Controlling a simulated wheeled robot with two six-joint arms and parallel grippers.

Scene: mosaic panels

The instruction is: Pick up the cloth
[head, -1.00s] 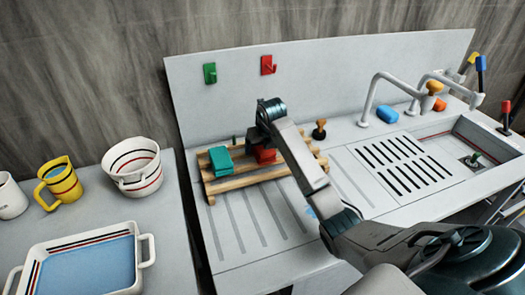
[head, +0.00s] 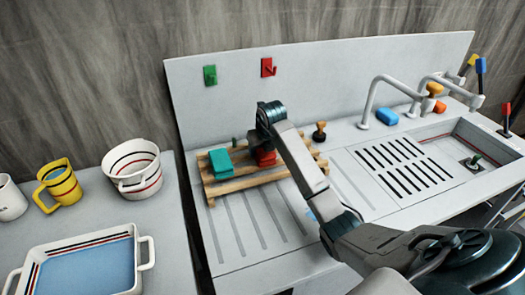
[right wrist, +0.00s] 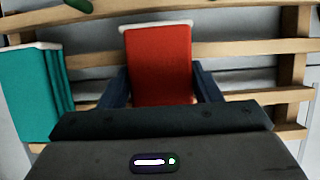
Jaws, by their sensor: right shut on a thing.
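A red cloth (head: 265,157) and a teal cloth (head: 221,162) sit on a slatted wooden rack (head: 240,183) at the left of the sink counter. In the right wrist view, the red cloth (right wrist: 160,62) stands between the two dark fingers of my right gripper (right wrist: 161,85), which is shut on it. The folded teal cloth (right wrist: 35,95) is to the left, apart from the fingers. In the head view my right wrist hides part of the red cloth and the fingertips. I cannot tell whether the red cloth still touches the rack. My left gripper is not in view.
A green hook (head: 210,75) and a red hook (head: 268,67) are on the back panel. A brown-topped stamp-like knob (head: 319,132) stands right of the rack. Taps (head: 378,92) and a blue piece (head: 387,117) are farther right. A tray, jug and bucket occupy the left counter.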

